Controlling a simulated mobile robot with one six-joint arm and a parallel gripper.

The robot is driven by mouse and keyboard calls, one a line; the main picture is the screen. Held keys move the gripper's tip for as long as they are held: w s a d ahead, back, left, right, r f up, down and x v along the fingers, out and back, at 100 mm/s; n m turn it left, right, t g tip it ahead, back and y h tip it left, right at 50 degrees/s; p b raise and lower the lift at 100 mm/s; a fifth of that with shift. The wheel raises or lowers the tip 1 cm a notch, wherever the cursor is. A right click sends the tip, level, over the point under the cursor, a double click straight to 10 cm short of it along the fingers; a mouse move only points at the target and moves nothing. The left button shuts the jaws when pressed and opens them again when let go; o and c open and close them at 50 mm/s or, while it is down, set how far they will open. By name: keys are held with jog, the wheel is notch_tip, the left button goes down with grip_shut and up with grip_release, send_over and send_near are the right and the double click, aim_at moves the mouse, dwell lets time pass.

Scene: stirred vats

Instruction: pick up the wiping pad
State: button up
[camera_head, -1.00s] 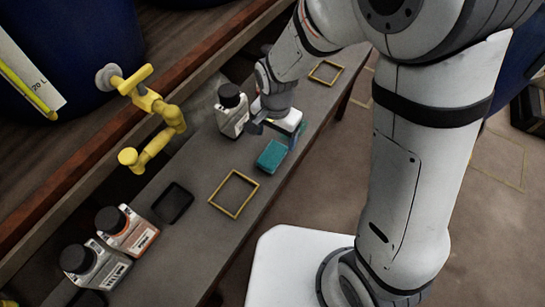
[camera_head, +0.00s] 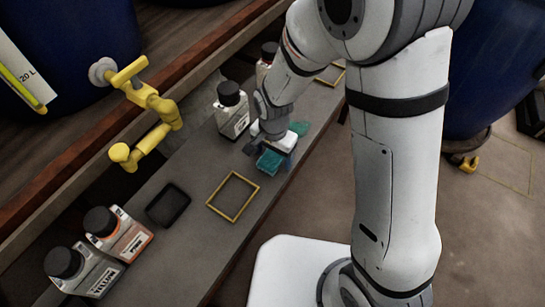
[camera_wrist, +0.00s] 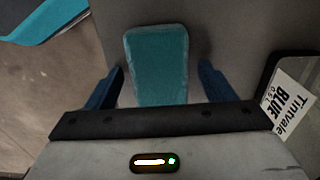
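A teal block-shaped pad (camera_head: 269,161), which looks like the wiping pad, lies on the grey bench. My gripper (camera_head: 268,150) is low over it and hides part of it. In the wrist view the pad (camera_wrist: 157,62) lies between the two blue fingers of my gripper (camera_wrist: 160,82), with a gap on each side. The fingers are apart and hold nothing. The near end of the pad is hidden by the gripper body.
A black-capped bottle (camera_head: 232,110) stands close left of my gripper. A yellow square outline (camera_head: 233,196), a black tray (camera_head: 168,205) and two bottles (camera_head: 119,234) are nearer. A yellow tap (camera_head: 150,110) juts over the bench.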

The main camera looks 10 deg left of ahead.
aim_at(274, 154)
jog(key=c, duration=1)
jog(key=shift+o, duration=0.2)
notch_tip(274, 154, up, 10)
jog(key=p, duration=0.4)
